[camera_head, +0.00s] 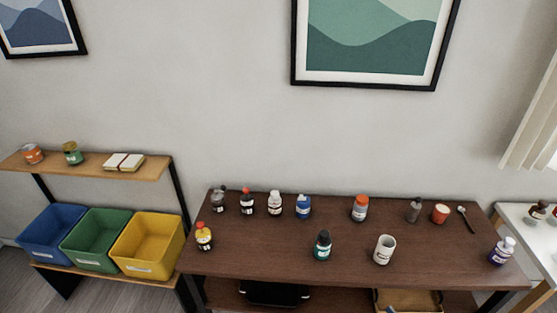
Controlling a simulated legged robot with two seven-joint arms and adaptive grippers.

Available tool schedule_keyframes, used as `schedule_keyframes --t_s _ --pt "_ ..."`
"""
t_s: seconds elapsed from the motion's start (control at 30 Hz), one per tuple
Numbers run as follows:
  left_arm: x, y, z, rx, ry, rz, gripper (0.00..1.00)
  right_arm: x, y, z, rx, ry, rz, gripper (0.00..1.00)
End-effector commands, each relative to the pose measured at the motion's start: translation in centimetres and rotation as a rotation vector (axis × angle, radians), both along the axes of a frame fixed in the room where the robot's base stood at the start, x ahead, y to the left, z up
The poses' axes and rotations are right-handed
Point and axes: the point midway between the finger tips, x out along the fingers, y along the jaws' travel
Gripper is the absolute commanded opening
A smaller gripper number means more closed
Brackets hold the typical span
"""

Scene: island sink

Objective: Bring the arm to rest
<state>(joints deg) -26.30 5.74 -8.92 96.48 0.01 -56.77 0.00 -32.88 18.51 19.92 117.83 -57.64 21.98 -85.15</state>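The task names my arm, but no arm of mine shows in the head view. Neither my left nor my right gripper is in the picture. In front of me stands a dark brown table (270,245) with several small bottles and jars upright on it. A white cup (384,249) and a dark green bottle (322,245) stand near its front edge. An orange-capped bottle (360,208) stands farther back.
A wooden shelf (85,165) at the left holds jars and a book. Below it are a blue bin (48,232), a green bin (95,240) and a yellow bin (148,246). A white table (520,225) stands at the right. The brown table's left middle is clear.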

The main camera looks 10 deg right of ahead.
Motion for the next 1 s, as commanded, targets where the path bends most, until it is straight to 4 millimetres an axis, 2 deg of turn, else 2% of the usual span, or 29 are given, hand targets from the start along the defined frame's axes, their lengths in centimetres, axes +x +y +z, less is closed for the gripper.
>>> schedule_keyframes --t_s 0.17,0.27,0.43,0.57,0.67,0.7,0.8,0.9,1.0 --pt "-0.2 0.4 -0.5 0.007 0.005 -0.001 0.62 0.6 -1.6 -3.4 0.306 0.094 -0.131 0.84" --pt "-0.3 0.6 -0.8 0.01 0.006 0.0 0.62 0.6 -2.4 -6.2 0.521 0.162 -0.226 0.84" --pt "-0.8 0.7 -1.3 0.01 0.01 -0.001 0.62 -0.2 -2.8 -12.4 0.918 0.29 -0.426 0.84" --pt "-1.3 0.5 -1.8 0.006 0.013 -0.002 0.62 -1.9 -1.8 -18.5 1.256 0.402 -0.629 0.84" --pt "-1.6 0.3 -2.3 0.004 0.016 -0.004 0.62 -4.5 0.4 -24.4 1.555 0.504 -0.855 0.84" --pt "-1.5 0.2 -2.7 0.003 0.016 -0.004 0.62 -6.0 1.8 -27.0 1.677 0.546 -0.968 0.84" --pt "-1.8 0.4 -3.2 0.001 0.017 -0.005 0.62 -10.2 5.8 -32.3 1.929 0.627 -1.27 0.84" --pt "-2.2 0.6 -3.6 0.003 0.021 -0.005 0.62 -14.3 9.6 -35.8 2.083 0.67 -1.548 0.84" --pt "-2.4 0.6 -3.9 0.005 0.023 -0.005 0.62 -17.3 12.5 -37.8 2.16 0.684 -1.766 0.84"
